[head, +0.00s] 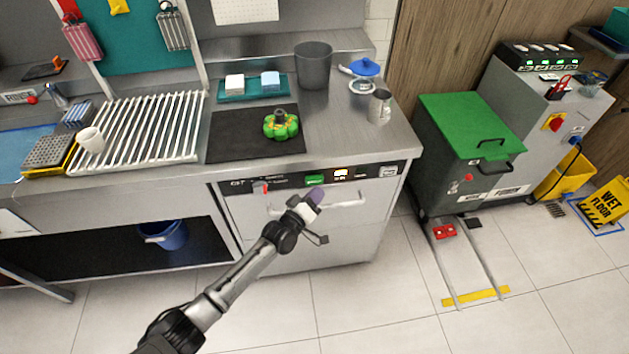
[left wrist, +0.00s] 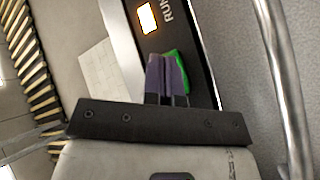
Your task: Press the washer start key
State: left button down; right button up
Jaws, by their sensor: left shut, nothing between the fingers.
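The washer (head: 330,225) is a steel under-counter machine with a dark control strip along its top edge. A green key (head: 315,180) sits on that strip, left of a lit panel. My left gripper (head: 316,196) is shut and empty, with purple fingertips just in front of and below the key in the head view. In the left wrist view the fingertips (left wrist: 165,60) overlap the green key (left wrist: 184,72) and hide part of it. I cannot tell whether they touch it. My right gripper is not in view.
The lit panel (left wrist: 147,18) glows beside lettering on the strip. A red switch (head: 260,188) is at the strip's left. The washer's bar handle (head: 345,204) runs below the strip. A green-lidded bin (head: 460,150) stands to the right.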

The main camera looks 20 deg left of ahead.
pick_arm(q)
jog(key=s+d+p, duration=0.1)
jog(key=s+p, duration=0.1)
jog(key=s+d+p, duration=0.1)
jog(key=s, duration=0.1)
jog(key=shift+d, duration=0.3)
dwell(0.6)
